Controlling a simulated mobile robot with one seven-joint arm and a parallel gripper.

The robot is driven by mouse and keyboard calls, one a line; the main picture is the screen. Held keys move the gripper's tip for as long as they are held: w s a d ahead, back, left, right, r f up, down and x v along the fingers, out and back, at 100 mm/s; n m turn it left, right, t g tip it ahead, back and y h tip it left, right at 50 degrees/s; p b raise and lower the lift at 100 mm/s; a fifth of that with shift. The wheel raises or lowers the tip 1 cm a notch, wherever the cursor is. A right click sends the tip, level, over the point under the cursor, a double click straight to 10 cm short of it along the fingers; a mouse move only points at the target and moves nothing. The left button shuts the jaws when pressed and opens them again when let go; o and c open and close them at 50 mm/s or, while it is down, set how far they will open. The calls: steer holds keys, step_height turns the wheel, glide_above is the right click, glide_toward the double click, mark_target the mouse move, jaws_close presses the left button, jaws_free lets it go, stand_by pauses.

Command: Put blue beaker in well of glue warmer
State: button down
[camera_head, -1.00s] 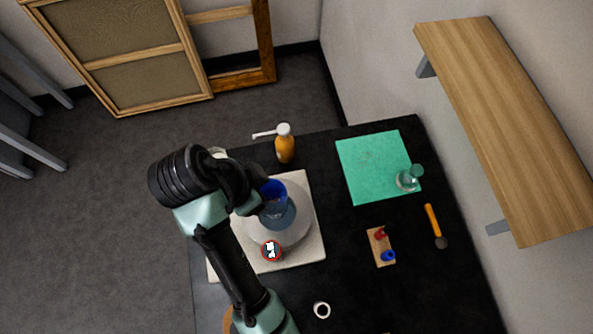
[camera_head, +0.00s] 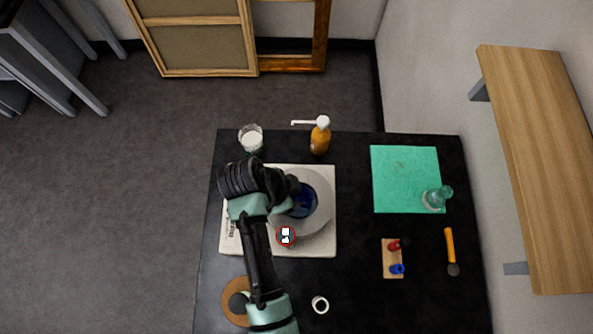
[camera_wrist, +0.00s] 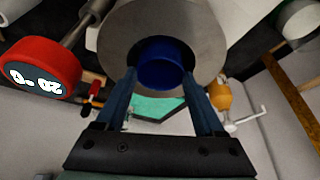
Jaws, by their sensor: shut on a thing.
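The blue beaker (camera_head: 304,203) is at the round opening of the grey glue warmer (camera_head: 322,220). In the wrist view the beaker (camera_wrist: 160,62) is ringed by the warmer's grey rim (camera_wrist: 207,32) and seems at least partly inside the well; its bottom is hidden. My gripper (camera_wrist: 162,80) is shut on the beaker, one finger on each side. In the head view my gripper (camera_head: 294,197) is partly hidden by my arm. The warmer's red-rimmed dial (camera_head: 286,236) faces the front; it also shows in the wrist view (camera_wrist: 40,68).
The warmer stands on a pale slab (camera_head: 325,246) on the black table. An orange pump bottle (camera_head: 320,137) and a glass jar (camera_head: 251,139) stand behind. A green mat (camera_head: 405,178) with a flask (camera_head: 437,197), a small rack (camera_head: 392,262) and an orange-handled tool (camera_head: 451,250) lie right.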

steer(key=shift+f, duration=0.15)
jaws_free()
steer(key=v, duration=1.2)
steer(key=shift+r, duration=0.25)
steer(key=shift+f, duration=0.1)
